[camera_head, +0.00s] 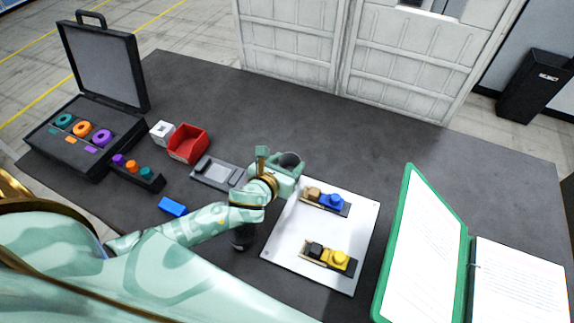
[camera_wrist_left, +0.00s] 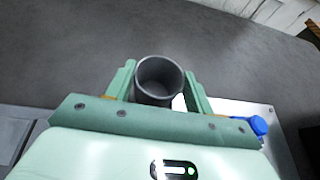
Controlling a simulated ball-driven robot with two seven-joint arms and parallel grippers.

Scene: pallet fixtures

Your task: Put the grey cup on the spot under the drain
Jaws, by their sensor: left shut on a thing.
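The grey cup (camera_head: 290,160) is an open, dark grey round cup. My left gripper (camera_head: 279,166) is shut on it near the back left corner of a white plate. In the left wrist view the cup (camera_wrist_left: 159,80) stands between the two fingers of the gripper (camera_wrist_left: 160,92), its mouth facing the camera. I cannot tell whether its base touches the table. The white plate (camera_head: 300,237) carries a unit with a blue part (camera_head: 331,200) and one with a yellow part (camera_head: 339,257). I cannot make out which part is the drain, nor a marked spot. My right gripper is not in view.
A grey flat device (camera_head: 218,174), red bin (camera_head: 188,145) and white block (camera_head: 162,131) lie left of the gripper. A blue block (camera_head: 173,206) lies near my arm. An open case (camera_head: 92,155) stands far left, a green binder (camera_head: 408,250) right. The table behind is clear.

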